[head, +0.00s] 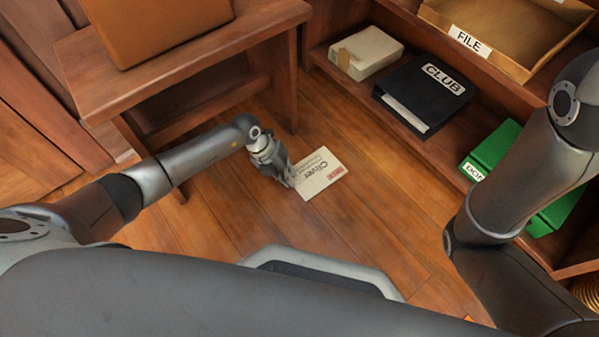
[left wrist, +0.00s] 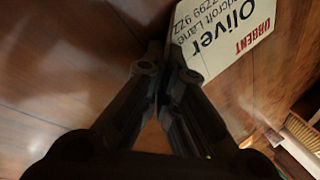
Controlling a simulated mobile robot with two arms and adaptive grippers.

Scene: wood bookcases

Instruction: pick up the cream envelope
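The cream envelope (head: 324,172) shows near the middle of the head view, with a red "URGENT" mark and the name "Oliver" on its face. It also shows at the top right of the left wrist view (left wrist: 228,32). My left gripper (head: 289,180) is at the envelope's left edge. In the left wrist view its fingers (left wrist: 168,65) come together at that edge, which is partly hidden behind the fingertips. They look shut on it. I cannot tell whether the envelope is clear of the floor. My right gripper is not in view; only my right arm shows.
A wooden table (head: 190,62) stands at the left, close to my left arm. Green binders (head: 497,145) sit lower. Floor (head: 375,225) around the envelope is clear.

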